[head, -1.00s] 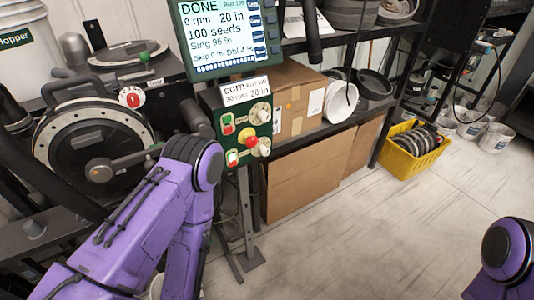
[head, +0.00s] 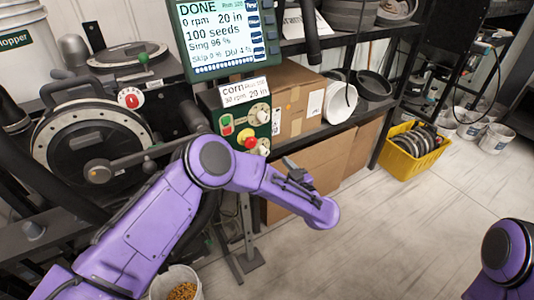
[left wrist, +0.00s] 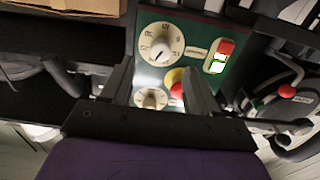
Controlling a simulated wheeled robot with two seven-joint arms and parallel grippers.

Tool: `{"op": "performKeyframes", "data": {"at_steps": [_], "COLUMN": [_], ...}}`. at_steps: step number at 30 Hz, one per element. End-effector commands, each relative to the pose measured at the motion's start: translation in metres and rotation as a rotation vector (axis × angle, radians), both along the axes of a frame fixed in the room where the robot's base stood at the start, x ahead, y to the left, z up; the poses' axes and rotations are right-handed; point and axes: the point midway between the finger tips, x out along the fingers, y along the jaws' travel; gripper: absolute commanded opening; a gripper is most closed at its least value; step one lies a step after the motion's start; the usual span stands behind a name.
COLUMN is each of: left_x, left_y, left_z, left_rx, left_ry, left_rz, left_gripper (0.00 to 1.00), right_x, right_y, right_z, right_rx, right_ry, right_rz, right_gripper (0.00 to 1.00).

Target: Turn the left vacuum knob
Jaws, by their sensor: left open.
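Two cream dial knobs are on the green control panel (head: 238,112), an upper dial (head: 260,113) and a lower dial (head: 264,146). I cannot read which one is the left vacuum knob. In the left wrist view a larger dial (left wrist: 162,44) with a dark pointer line and a second dial (left wrist: 151,97) show ahead of my left gripper (left wrist: 158,70). Its two dark fingers are apart and empty, with the panel beyond them. My right gripper is out of view.
A red and yellow stop button (head: 247,142) sits beside the dials, with a green and red switch (head: 226,124) above left. A red knob (head: 131,98) is on the round seed meter (head: 45,140) at left. Cardboard boxes (head: 318,172) stand right of the panel.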

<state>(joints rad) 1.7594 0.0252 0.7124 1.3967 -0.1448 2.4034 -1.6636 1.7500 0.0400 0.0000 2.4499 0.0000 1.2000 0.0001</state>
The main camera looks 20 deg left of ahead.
Motion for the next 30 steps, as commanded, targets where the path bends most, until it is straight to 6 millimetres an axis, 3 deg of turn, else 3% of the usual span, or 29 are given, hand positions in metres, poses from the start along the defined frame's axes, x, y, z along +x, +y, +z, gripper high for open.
{"op": "performKeyframes", "data": {"at_steps": [3,9,20,25,30], "left_x": [0.017,0.038,0.044,0.044,0.044], "left_y": [0.024,0.05,0.056,0.056,0.056], "left_z": [0.002,0.001,0.0,0.0,0.0], "left_rx": [-0.002,-0.001,0.0,0.0,-0.002], "left_ry": [0.003,0.001,-0.001,-0.001,-0.004], "left_rz": [0.006,0.002,-0.002,-0.002,-0.002], "left_gripper": [0.6,0.6,0.6,0.05,0.04], "right_x": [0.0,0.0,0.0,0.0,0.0], "right_y": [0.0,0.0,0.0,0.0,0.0], "right_z": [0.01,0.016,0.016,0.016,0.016], "right_rx": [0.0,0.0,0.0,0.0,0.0], "right_ry": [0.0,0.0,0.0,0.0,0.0], "right_rz": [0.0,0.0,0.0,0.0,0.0], "right_gripper": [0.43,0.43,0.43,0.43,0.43]}}
